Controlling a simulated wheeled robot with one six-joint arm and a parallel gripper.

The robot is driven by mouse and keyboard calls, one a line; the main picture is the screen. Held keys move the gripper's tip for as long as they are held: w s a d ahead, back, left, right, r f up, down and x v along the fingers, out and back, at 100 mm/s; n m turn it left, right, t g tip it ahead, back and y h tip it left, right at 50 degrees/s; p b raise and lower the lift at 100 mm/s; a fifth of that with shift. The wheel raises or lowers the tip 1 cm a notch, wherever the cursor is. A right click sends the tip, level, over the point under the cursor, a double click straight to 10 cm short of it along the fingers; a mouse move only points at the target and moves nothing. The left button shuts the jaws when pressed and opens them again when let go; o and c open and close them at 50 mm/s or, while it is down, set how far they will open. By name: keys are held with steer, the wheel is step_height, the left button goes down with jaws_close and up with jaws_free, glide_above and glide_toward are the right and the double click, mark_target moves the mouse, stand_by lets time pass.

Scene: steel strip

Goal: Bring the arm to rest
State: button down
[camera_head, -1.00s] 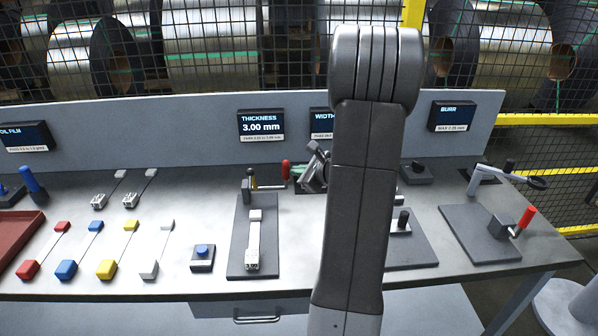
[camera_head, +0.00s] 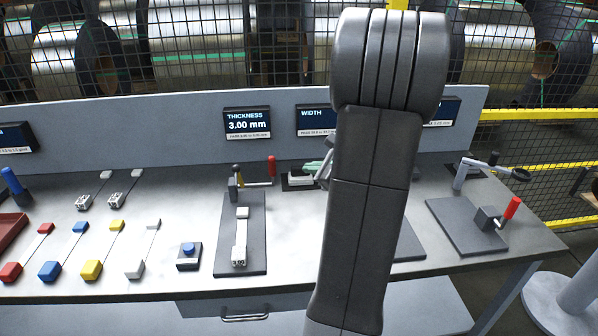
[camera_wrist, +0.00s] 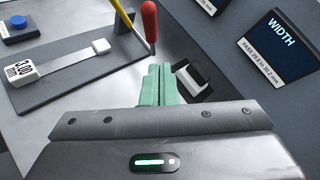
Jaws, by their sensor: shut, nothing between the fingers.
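My arm (camera_head: 368,190) rises in front of the bench in the head view and covers part of its right half. My gripper (camera_wrist: 157,72) shows in the wrist view with its two green fingers together and nothing between them. In the head view its green fingertips (camera_head: 318,167) show just left of my arm, over the back of the bench. A black and white block (camera_wrist: 192,80) is just beyond the fingers in the wrist view; I cannot tell the gap. A red-handled lever (camera_wrist: 149,22) stands close to the fingertips' left.
The thickness plate (camera_head: 255,255) holds a strip tagged 3.00. A blue button (camera_head: 188,250), several coloured-ended strips (camera_head: 91,270) and a red tray (camera_head: 10,230) lie left. A red-handled fixture (camera_head: 508,212) stands right. Screens line the back panel (camera_head: 180,125), including WIDTH (camera_wrist: 280,45).

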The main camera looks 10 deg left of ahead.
steer(key=shift+v, duration=1.95)
steer(key=shift+w+r, duration=0.1)
steer(key=a+r+p+x, duration=0.1)
steer(key=p+x, duration=0.1)
steer(key=x, duration=1)
steer(key=shift+a+p, duration=0.3)
steer(key=shift+a, duration=0.05)
steer(key=shift+r, duration=0.15)
